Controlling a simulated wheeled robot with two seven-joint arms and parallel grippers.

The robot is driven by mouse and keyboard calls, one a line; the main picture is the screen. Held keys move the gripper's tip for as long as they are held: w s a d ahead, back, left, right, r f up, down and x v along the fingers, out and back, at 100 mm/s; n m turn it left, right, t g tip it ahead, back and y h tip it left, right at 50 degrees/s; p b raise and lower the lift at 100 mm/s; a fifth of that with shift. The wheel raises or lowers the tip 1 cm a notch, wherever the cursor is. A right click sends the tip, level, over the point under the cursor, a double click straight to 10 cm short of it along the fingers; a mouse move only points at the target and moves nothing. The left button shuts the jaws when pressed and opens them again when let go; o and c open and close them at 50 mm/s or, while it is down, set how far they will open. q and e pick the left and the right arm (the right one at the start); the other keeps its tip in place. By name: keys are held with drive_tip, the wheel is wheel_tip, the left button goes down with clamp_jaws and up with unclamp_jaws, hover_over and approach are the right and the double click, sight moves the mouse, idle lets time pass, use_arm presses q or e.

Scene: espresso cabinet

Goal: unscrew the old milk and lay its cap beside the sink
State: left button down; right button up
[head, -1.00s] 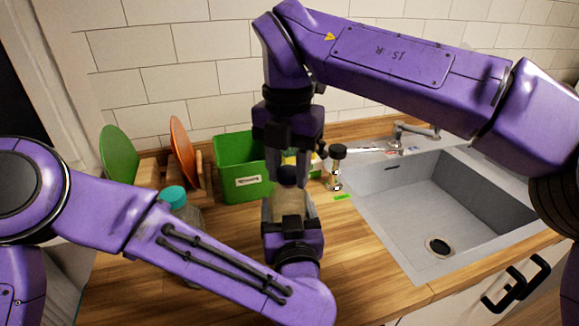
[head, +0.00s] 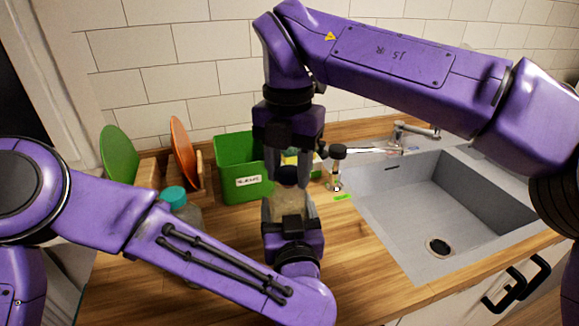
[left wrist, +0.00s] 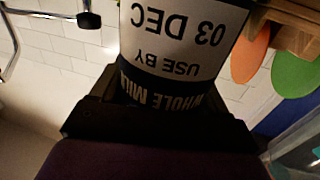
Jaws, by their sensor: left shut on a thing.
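The milk bottle (head: 290,206) stands upright, its pale body in the jaws of my left gripper (head: 292,222). In the left wrist view its label (left wrist: 182,42) reads "WHOLE MILK", "USE BY 03 DEC", upside down. My left gripper is shut on the bottle. The dark cap (head: 289,176) is at the bottle's top. My right gripper (head: 289,165) points down from above, with a finger on each side of the cap; whether they press on it cannot be told. The sink (head: 420,205) is at the right.
A labelled green bin (head: 238,165) stands behind the bottle. A black-topped dispenser (head: 337,165) and a small green strip (head: 343,197) lie between bottle and sink. A teal-capped bottle (head: 174,197) and a plate rack (head: 200,175) are left. Bare wood counter (head: 350,240) lies left of the sink.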

drive_tip(key=shift+o, duration=1.1)
wheel_tip(320, 180, up, 4)
drive_tip(key=shift+r, duration=0.2)
drive_tip(key=shift+s+r, duration=0.15)
drive_tip(key=shift+r, duration=0.1)
drive_tip(key=shift+c, duration=0.5)
drive_tip(key=r+m, duration=0.1)
drive_tip(key=m, duration=0.3)
drive_tip(key=r+m, duration=0.1)
drive_tip(key=m, duration=0.1)
drive_tip(key=shift+w+r, duration=0.2)
drive_tip(key=shift+r, duration=0.15)
drive_tip(key=m, duration=0.3)
drive_tip(key=shift+s+r, duration=0.1)
drive_tip(key=shift+r, duration=0.1)
drive_tip(key=shift+f+m, duration=0.3)
drive_tip(key=shift+m, duration=0.2)
wheel_tip(320, 180, down, 8)
drive_tip(key=shift+r, duration=0.25)
